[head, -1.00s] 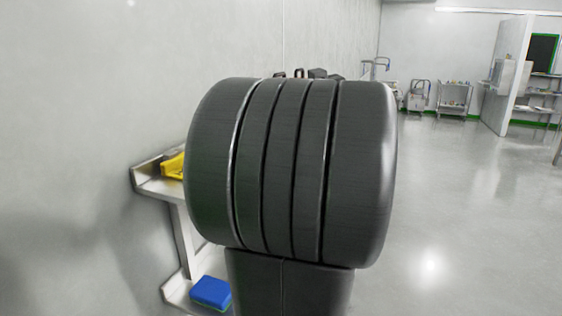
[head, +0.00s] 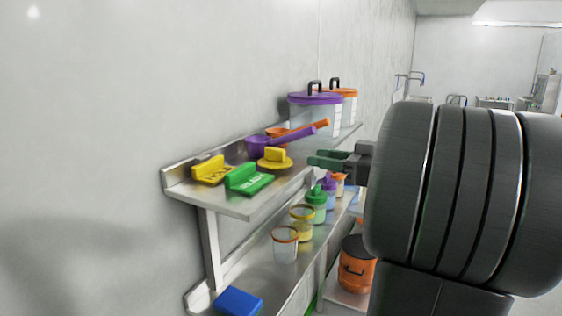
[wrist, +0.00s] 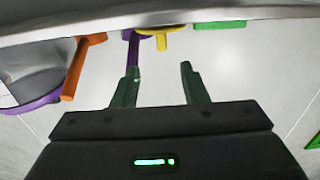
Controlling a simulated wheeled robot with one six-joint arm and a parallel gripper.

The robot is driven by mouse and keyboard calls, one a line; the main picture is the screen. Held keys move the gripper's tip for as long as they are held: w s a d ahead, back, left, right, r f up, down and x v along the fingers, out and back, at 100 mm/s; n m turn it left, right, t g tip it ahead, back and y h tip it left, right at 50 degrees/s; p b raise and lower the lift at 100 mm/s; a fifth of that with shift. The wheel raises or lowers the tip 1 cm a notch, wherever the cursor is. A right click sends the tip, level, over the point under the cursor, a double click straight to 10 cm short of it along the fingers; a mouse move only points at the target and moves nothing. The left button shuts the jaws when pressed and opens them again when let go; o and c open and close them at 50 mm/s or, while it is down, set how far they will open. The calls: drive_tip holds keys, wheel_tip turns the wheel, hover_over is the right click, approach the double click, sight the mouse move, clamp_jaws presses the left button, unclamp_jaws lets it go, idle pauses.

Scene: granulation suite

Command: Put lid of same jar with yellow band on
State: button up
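The yellow lid (head: 275,163), a round disc with a block-shaped handle, lies on the upper steel shelf; its yellow edge and handle also show at the top of the wrist view (wrist: 161,40). The jar with the yellow band (head: 302,224) stands on the shelf below, its top seemingly open, between an orange-banded jar (head: 285,245) and a green-lidded jar (head: 316,205). My gripper (head: 312,162) is just right of the yellow lid, apart from it. In the wrist view its two green fingers (wrist: 159,70) are spread with nothing between them.
A blue block (head: 238,302) and an orange bucket (head: 356,268) are lower down.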

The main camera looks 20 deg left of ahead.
sight(285, 152)
drive_tip(key=a, duration=0.7)
drive_tip(key=a+p, duration=0.1)
drive_tip(key=a, duration=0.3)
drive_tip(key=shift+w+a, duration=0.15)
drive_tip(key=shift+w, duration=0.15)
clamp_jaws()
